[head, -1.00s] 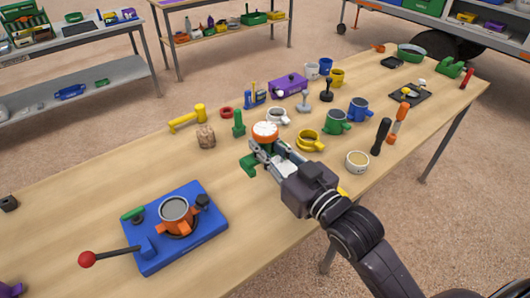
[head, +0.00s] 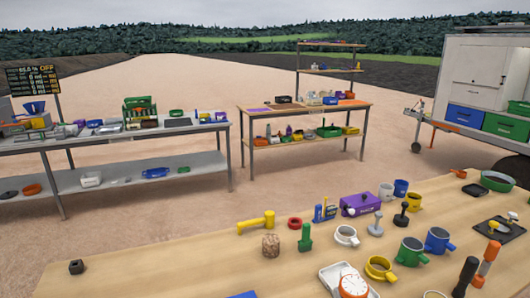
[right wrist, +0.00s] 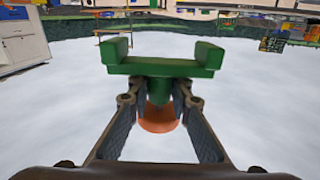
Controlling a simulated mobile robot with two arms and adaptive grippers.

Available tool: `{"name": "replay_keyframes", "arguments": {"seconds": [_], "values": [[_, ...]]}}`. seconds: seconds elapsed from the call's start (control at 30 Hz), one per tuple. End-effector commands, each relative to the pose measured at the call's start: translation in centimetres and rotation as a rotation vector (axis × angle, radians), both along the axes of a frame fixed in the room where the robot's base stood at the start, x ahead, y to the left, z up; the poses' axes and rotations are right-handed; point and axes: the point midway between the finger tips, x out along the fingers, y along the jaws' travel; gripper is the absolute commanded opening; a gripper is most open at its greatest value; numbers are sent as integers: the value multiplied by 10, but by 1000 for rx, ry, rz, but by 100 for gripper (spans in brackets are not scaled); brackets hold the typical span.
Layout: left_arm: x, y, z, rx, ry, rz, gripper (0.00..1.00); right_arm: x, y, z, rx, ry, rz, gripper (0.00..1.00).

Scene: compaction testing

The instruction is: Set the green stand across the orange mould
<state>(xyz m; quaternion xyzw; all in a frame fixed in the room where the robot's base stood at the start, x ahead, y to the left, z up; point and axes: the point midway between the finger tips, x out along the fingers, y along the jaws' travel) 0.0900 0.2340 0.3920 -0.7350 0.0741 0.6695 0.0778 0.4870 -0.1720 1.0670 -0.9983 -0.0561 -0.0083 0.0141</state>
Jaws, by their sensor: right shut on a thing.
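The green stand (right wrist: 165,67) shows large in the right wrist view, a crossbar with two upright blocks at its ends and a stem below. My right gripper (right wrist: 160,98) is shut on the stem. An orange flared piece (right wrist: 158,120) shows below the stem; I cannot tell whether it belongs to the stand. The right gripper is out of the head view now. The orange mould is not visible now; only a sliver of the blue base (head: 243,295) shows at the bottom edge of the head view. My left gripper is not in view.
A grey bench (head: 110,136) and another table (head: 305,108) stand behind.

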Motion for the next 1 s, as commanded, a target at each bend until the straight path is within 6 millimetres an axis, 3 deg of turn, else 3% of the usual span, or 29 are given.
{"name": "replay_keyframes", "arguments": {"seconds": [0.23, 0.7, 1.0], "values": [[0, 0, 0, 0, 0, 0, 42, -26, -17, -16, -23, 14, -105, 0], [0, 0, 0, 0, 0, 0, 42, -98, -18, -45, -27, 19, -114, 0], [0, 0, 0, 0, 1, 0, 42, -107, -18, -45, -29, 13, -113, 0]]}}
